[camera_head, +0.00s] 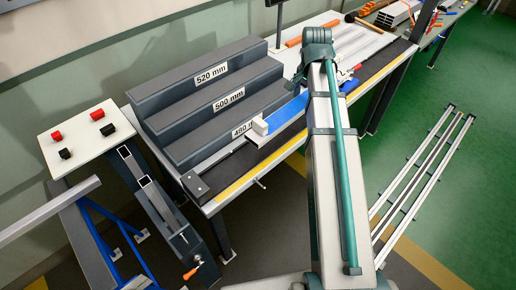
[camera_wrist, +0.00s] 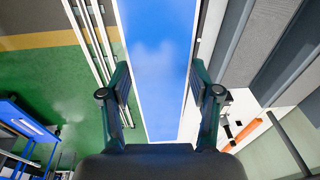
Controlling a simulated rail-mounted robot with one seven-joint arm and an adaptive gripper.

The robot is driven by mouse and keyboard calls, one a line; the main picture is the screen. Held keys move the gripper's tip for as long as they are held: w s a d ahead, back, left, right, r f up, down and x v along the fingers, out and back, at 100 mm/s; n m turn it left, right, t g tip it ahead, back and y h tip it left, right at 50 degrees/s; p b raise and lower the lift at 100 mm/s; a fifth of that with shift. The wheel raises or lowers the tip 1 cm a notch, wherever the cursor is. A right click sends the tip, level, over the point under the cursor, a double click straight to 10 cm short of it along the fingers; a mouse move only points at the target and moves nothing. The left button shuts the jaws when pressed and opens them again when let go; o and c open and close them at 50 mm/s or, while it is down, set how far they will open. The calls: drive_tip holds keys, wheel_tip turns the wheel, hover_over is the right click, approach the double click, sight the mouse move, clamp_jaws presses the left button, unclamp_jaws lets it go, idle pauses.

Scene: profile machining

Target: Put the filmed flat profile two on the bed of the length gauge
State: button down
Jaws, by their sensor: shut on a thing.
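The filmed flat profile (camera_head: 289,114) has a blue face and pale edges. It lies lengthwise along the front of the stepped length gauge (camera_head: 206,76), whose steps read 520, 500 and a partly hidden 480 mm. The dark bed (camera_head: 230,170) shows beyond the profile's near end, beside an end block (camera_head: 196,187). I cannot tell whether the profile touches the bed. In the wrist view, my gripper (camera_wrist: 160,78) is shut on the profile (camera_wrist: 158,45), with one finger at each long edge. My arm hides the gripper in the head view.
A panel with red and black knobs (camera_head: 83,138) stands left of the bench. A yellow stripe (camera_head: 235,186) marks the bench's front edge. Silvery rails (camera_head: 420,180) stand over the green floor at right.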

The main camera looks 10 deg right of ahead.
sight(283, 110)
drive_tip(key=shift+s+a+m, duration=0.3)
drive_tip(key=shift+s+a, duration=0.05)
drive_tip(key=shift+a, duration=0.05)
drive_tip(key=a+f+p, duration=0.1)
drive_tip(key=a, duration=0.1)
drive_tip(key=s+a+f+p, duration=0.1)
drive_tip(key=a, duration=0.2)
drive_tip(key=s+a+f+p, duration=0.1)
drive_tip(key=a, duration=0.1)
drive_tip(key=shift+s+a+f, duration=0.25)
drive_tip(key=shift+a+f, duration=0.05)
drive_tip(key=shift+a, duration=0.1)
drive_tip(key=a+f, duration=0.1)
drive_tip(key=f, duration=0.1)
drive_tip(key=s+a+f+p, duration=0.1)
drive_tip(key=a+f, duration=0.1)
drive_tip(key=shift+a+f, duration=0.3)
drive_tip(key=shift+f, duration=0.05)
drive_tip(key=shift+s+a+f+p, duration=0.15)
drive_tip(key=shift+a+f+p, duration=0.3)
drive_tip(key=shift+a+f, duration=0.3)
drive_tip(key=shift+d+f+p, duration=0.15)
drive_tip(key=shift+f+p, duration=0.55)
drive_tip(key=shift+f, duration=0.9)
drive_tip(key=shift+c, duration=1.2)
unclamp_jaws()
drive_tip(key=shift+f, duration=0.1)
drive_tip(key=shift+r, duration=0.2)
